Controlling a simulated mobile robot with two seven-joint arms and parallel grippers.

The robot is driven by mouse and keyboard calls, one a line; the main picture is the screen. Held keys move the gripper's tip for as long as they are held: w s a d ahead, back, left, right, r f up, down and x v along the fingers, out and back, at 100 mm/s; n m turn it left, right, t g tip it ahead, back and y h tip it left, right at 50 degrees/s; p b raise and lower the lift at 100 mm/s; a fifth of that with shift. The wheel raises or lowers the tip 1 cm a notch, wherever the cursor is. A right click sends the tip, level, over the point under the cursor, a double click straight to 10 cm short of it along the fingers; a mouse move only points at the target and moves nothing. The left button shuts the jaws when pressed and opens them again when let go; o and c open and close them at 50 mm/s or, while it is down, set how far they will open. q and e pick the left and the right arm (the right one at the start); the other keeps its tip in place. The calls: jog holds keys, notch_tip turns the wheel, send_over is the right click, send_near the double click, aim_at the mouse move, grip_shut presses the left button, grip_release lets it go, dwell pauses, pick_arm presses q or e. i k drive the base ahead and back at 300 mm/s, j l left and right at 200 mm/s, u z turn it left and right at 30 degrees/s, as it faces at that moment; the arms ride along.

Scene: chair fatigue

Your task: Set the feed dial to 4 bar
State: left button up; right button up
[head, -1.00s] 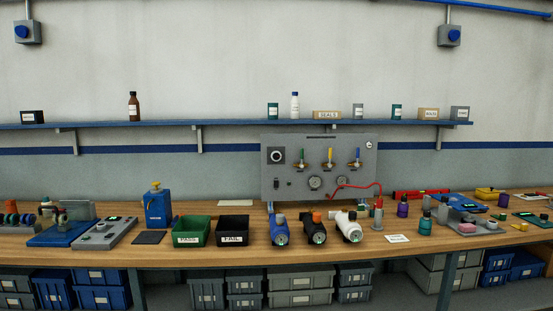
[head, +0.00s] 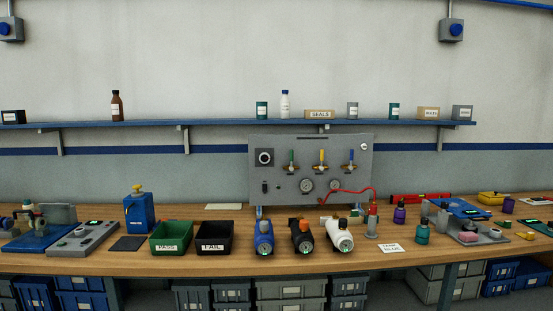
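A grey control panel (head: 340,150) stands upright at the back of the workbench. A round black dial (head: 264,157) with a pale centre sits at its upper left; I cannot tell whether this is the feed dial, and its setting is too small to read. Three valve levers, green (head: 291,158), yellow (head: 322,158) and blue (head: 351,158), stand in a row to its right. Two round gauges, left (head: 307,185) and right (head: 335,185), sit below them; their readings are not legible. Neither of my grippers is in view.
The workbench (head: 190,262) holds a green PASS bin (head: 172,238), a black FAIL bin (head: 217,238) and blue, black and white cylindrical units (head: 340,236) in front of the panel. A red hose (head: 360,192) runs to a stand (head: 372,222). A shelf (head: 220,125) hangs above.

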aim_at(264, 158)
jog(key=i+l, duration=0.4)
jog(key=l, duration=0.2)
jog(key=i+l+z, duration=0.1)
jog(key=i+l, duration=0.25)
jog(key=l, duration=0.2)
jog(key=i+l, duration=0.4)
jog(key=l, duration=0.15)
jog(key=l+z, duration=0.05)
